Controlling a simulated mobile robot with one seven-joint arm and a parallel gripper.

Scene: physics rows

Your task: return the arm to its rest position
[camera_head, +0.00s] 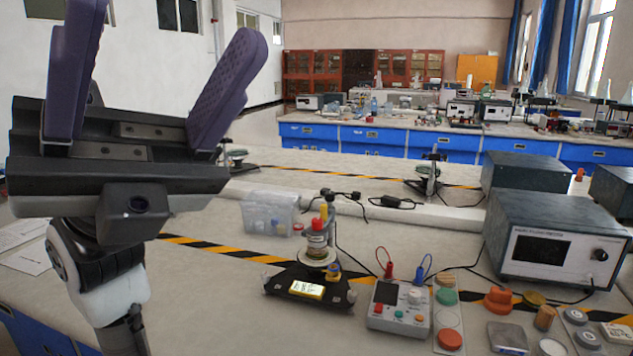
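My gripper (160,85) is raised at the left of the head view, close to the camera. Its two purple-padded fingers point up and stand wide apart, with nothing between them. My arm below it runs down to the bottom left, in front of the bench. The gripper is well above the bench top and apart from everything on it. The rest of the arm is out of view.
On the bench (210,285) are a black-based instrument (310,285), a small meter box (400,308), a clear bin (270,213) and a large grey power unit (550,240). Several small parts lie at the lower right. Bare bench lies left of the black base.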

